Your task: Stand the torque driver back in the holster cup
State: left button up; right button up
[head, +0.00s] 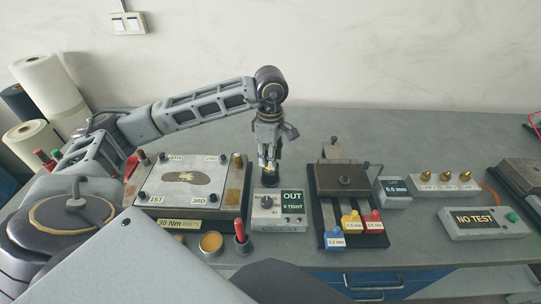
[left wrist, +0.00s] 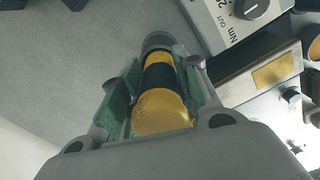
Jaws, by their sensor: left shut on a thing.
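The torque driver (left wrist: 160,100) is a yellow cylinder with a black band. My left gripper (left wrist: 150,95) is shut on it, with green-lined fingers on both sides. In the head view my left gripper (head: 268,158) points down behind the grey torque meter box, and a little of the driver's yellow shows between its fingers. A dark round piece (head: 270,181) sits right below the fingers; a dark grey ring (left wrist: 157,41) shows at the driver's far end in the left wrist view. I cannot tell whether this is the holster cup or part of the driver. My right gripper is not in view.
The torque meter (head: 279,203) reading OUT stands just in front of the gripper. A metal plate fixture (head: 185,185) is to its left, a dark slide fixture (head: 343,182) to its right. A red-handled tool (head: 240,231) and yellow pot (head: 210,243) stand in front. The table behind is clear.

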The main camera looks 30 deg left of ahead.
dwell(0.5)
pick_arm(q)
jog(key=o, duration=1.2)
jog(key=shift+f, duration=0.15)
jog(key=shift+r, duration=6.05)
